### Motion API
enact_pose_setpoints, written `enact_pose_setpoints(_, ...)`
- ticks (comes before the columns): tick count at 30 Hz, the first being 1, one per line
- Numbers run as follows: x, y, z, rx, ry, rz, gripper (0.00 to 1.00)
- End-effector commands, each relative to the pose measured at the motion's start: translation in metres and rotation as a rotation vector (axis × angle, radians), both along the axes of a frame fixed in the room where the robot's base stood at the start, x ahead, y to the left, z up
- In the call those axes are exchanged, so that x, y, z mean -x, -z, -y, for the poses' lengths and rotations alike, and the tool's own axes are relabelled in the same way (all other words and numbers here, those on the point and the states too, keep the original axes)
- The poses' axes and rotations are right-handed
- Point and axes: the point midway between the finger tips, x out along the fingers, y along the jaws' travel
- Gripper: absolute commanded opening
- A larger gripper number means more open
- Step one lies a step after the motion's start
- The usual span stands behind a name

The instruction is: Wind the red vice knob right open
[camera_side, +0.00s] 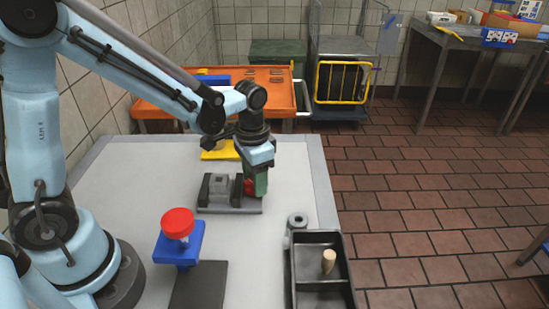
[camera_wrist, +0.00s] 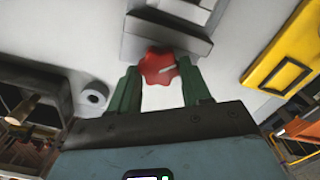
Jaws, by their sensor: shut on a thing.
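The red vice knob (camera_wrist: 158,67) is a lobed red wheel with a pale mark on its face, at the end of the grey vice (camera_wrist: 165,38). My gripper (camera_wrist: 160,80) has its green fingers on either side of the knob, shut on it. In the side view the vice (camera_side: 228,208) stands on the table with a grey block (camera_side: 219,183) between its jaws. There the knob (camera_side: 248,187) is partly hidden by my gripper (camera_side: 260,186), which reaches down at the vice's right end. I cannot tell whether the block is clamped.
A black divided tray (camera_side: 318,238) with a tan peg (camera_side: 328,262) stands at the front right, beside a grey ring (camera_side: 298,220). A red button on a blue base (camera_side: 180,254) stands front left. A yellow item (camera_side: 220,151) lies behind the vice.

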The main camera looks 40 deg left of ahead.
Motion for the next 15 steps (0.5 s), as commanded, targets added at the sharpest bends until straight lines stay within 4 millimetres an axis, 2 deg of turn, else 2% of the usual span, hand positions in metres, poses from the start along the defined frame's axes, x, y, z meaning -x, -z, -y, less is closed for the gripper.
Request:
enact_pose_setpoints(8,-0.0003,-0.0001,0.0002,0.001,-0.005,0.0,0.17)
enact_pose_setpoints(9,-0.0003,-0.0001,0.0002,0.001,-0.005,0.0,0.51)
enact_pose_setpoints(13,-0.0003,-0.0001,0.0002,0.001,-0.004,0.0,0.71)
enact_pose_setpoints(15,-0.0002,0.0,-0.0001,0.0,-0.004,0.0,0.73)
